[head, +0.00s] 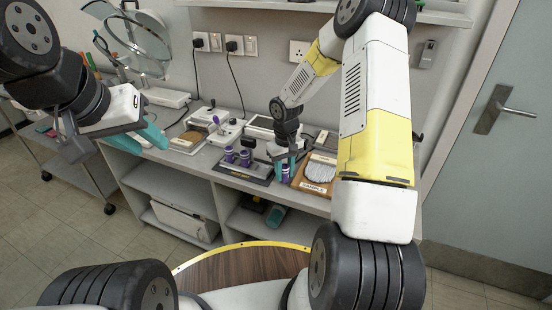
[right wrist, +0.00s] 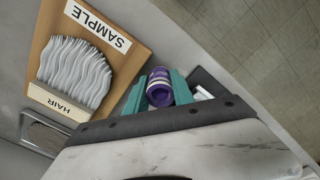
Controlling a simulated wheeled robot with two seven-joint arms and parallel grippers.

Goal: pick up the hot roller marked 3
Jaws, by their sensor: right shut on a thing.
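My right gripper (head: 286,164) is shut on a purple roller (head: 285,172) with pale bands, at the right end of the dark roller stand (head: 235,171). In the right wrist view the roller (right wrist: 159,88) shows nearly end-on between the teal fingers (right wrist: 158,92). I cannot read a number on it. Whether it is clear of the surface below is hard to tell. Other purple rollers (head: 237,157) stand upright on the stand to the left. My left gripper (head: 148,136) hangs at the left, away from the rollers; its finger gap is unclear.
A wooden board with a grey hair sample (head: 320,172) lies just right of my right gripper; it fills the left of the right wrist view (right wrist: 120,75). A white device (head: 222,130) stands behind the stand. A round mirror (head: 140,40) is at the back left.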

